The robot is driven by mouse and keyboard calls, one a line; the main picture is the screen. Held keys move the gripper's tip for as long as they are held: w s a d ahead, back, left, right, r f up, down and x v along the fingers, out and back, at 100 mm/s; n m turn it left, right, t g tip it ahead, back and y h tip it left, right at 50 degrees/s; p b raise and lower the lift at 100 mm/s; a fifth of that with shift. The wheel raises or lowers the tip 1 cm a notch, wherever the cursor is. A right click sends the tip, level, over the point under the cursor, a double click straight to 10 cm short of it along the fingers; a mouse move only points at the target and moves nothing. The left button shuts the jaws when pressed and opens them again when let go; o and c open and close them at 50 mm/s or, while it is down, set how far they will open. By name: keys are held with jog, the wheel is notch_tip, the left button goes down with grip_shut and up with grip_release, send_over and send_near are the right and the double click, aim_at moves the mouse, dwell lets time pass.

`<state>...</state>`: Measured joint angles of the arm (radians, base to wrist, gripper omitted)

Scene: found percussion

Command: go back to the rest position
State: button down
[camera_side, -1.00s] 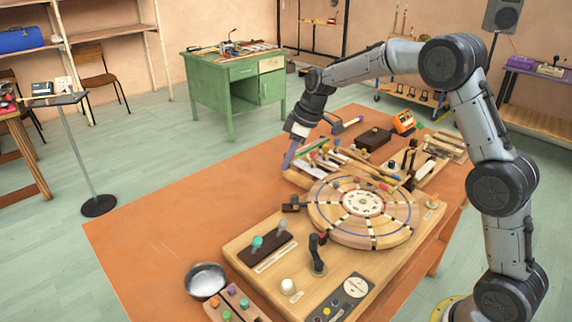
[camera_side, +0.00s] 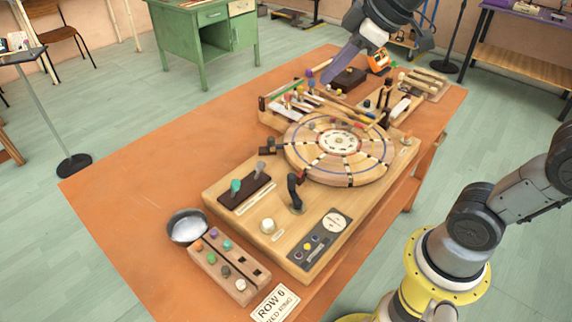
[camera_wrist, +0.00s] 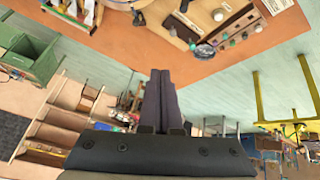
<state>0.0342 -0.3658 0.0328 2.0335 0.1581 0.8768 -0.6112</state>
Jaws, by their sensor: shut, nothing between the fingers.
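My gripper (camera_side: 340,66) shows at the top of the side view, above the far part of the orange table, over the dark wooden block. Its fingers are together and hold nothing. In the wrist view the closed dark fingers (camera_wrist: 160,100) stand in the middle of the picture, apart from any object. The round wooden disc (camera_side: 340,145) sits on the wooden board (camera_side: 240,215) in the middle of the table. The upper part of my arm is out of the side view.
The orange table (camera_side: 130,190) is bare along its left side. A rack of mallets (camera_side: 290,105) lies behind the disc. A metal bowl (camera_side: 187,226) and a peg block (camera_side: 228,268) stand at the front. A green desk (camera_side: 205,40) stands behind.

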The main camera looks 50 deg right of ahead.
jog(key=s+d+f+m+h, duration=0.1)
jog(key=s+f+m, duration=0.4)
jog(key=s+f, duration=0.4)
jog(key=s, duration=0.5)
jog(key=shift+s+d+m+g, duration=0.3)
jog(key=shift+s+m+g, duration=0.05)
jog(key=shift+m+g, duration=0.05)
